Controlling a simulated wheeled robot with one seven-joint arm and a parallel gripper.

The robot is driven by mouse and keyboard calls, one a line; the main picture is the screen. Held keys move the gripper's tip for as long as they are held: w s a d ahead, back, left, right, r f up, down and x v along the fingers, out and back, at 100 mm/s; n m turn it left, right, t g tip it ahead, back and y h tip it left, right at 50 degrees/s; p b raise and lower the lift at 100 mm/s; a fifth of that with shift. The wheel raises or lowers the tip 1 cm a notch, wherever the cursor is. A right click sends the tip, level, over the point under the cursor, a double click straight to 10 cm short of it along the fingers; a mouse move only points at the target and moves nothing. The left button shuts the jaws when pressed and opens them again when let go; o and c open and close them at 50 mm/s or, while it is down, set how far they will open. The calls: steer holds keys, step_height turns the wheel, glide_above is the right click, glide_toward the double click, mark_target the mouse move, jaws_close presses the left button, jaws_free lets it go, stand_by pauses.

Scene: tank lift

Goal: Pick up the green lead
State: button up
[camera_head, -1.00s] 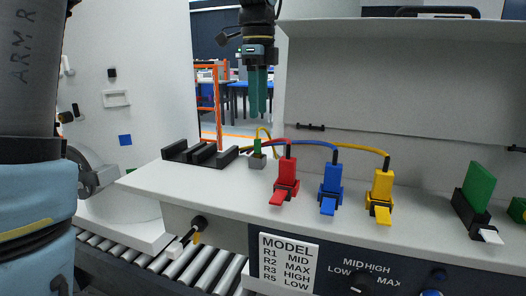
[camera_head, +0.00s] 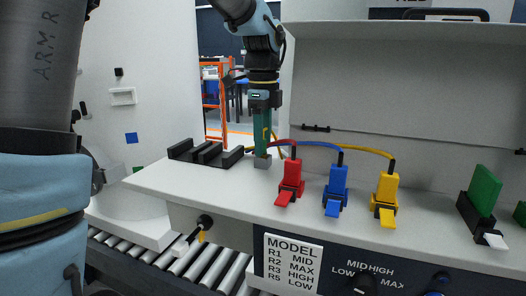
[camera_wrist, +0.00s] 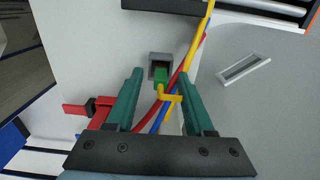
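The green lead (camera_wrist: 160,74) stands in a small grey socket block (camera_wrist: 161,58) in the wrist view, with a yellow cable or tab (camera_wrist: 172,98) at its near end. My gripper (camera_wrist: 163,78) is open, with its two teal fingers on either side of the green lead and a gap to each side. In the head view my gripper (camera_head: 262,150) points down just above the grey block (camera_head: 262,162) at the back of the white bench. My fingers largely hide the green lead there.
Red (camera_head: 290,176), blue (camera_head: 335,186) and yellow (camera_head: 386,192) plugs with cables stand to the right. A black slotted rack (camera_head: 206,152) lies just left. A green block in a black holder (camera_head: 484,190) is at far right. Red, blue and yellow cables run close to the fingers.

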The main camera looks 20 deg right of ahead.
jaws_close()
steer(key=shift+r, duration=0.1)
stand_by(0.5)
step_height(320, 180, up, 9)
steer(key=shift+r, duration=0.1)
step_height(320, 180, up, 9)
steer(key=m+p, duration=0.4)
steer(key=p, duration=0.2)
steer(key=shift+m, duration=0.3)
step_height(320, 180, down, 18)
steer(key=p, duration=0.2)
steer(key=shift+p, duration=0.3)
